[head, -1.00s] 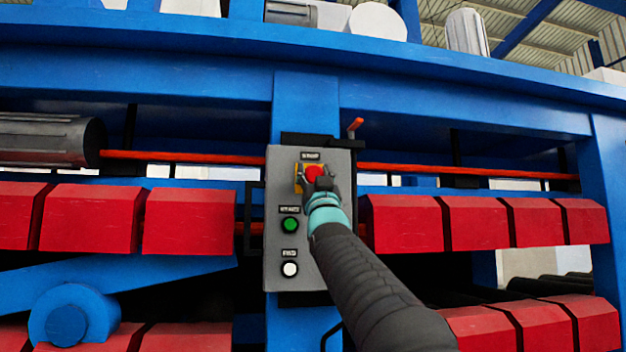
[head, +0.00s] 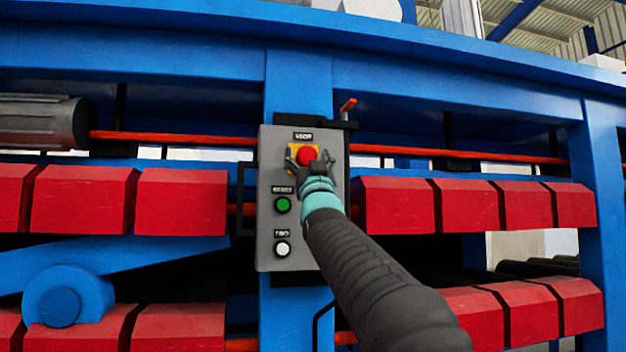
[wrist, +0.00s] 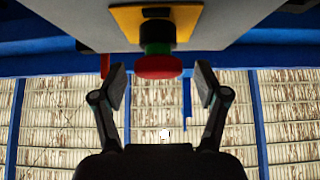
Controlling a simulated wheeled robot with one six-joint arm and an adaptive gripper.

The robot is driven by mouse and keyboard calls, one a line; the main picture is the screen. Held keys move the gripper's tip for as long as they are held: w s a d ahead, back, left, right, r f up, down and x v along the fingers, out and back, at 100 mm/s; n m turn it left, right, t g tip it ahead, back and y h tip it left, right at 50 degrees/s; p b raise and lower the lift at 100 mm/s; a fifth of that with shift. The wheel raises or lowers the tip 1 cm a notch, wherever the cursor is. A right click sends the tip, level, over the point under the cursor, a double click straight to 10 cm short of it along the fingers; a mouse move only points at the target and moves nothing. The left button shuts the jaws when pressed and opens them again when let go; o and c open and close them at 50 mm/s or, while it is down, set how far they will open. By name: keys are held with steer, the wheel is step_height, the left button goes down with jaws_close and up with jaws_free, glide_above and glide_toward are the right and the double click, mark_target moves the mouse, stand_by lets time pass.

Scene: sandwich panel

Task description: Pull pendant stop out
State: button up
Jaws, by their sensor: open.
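The pendant stop is a red mushroom button (head: 307,153) on a yellow plate (head: 293,151), near the top of a grey control box (head: 265,230). In the wrist view the red button head (wrist: 158,67) hangs from a green and dark stem below the yellow plate (wrist: 186,22). My gripper (head: 307,160) is in front of the button in the head view and partly covers its lower edge. In the wrist view my gripper (wrist: 160,82) is open, with one finger on each side of the button head and gaps between. The fingers do not appear to touch it.
A green button (head: 283,205) and a white button (head: 282,249) sit lower on the box. A blue frame post (head: 298,85) stands behind it. Red blocks (head: 182,200) and an orange bar (head: 450,153) run to both sides.

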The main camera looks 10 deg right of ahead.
steer(key=v, duration=1)
steer(key=shift+s, duration=0.2)
steer(key=shift+f, duration=0.15)
steer(key=w+f+g, duration=0.3)
steer(key=f+g, duration=0.1)
steer(key=f, duration=0.6)
steer(key=w+f+g, duration=0.2)
steer(key=f+g, duration=0.2)
steer(key=f, duration=0.5)
steer(key=s+f+g, duration=0.3)
steer(key=f+g, duration=0.1)
steer(key=f, duration=0.6)
steer(key=s+f+g, duration=0.4)
steer(key=s+f, duration=0.8)
steer(key=s, duration=0.4)
steer(key=s+f+g, duration=0.5)
steer(key=s+f, duration=0.7)
steer(key=s, duration=0.5)
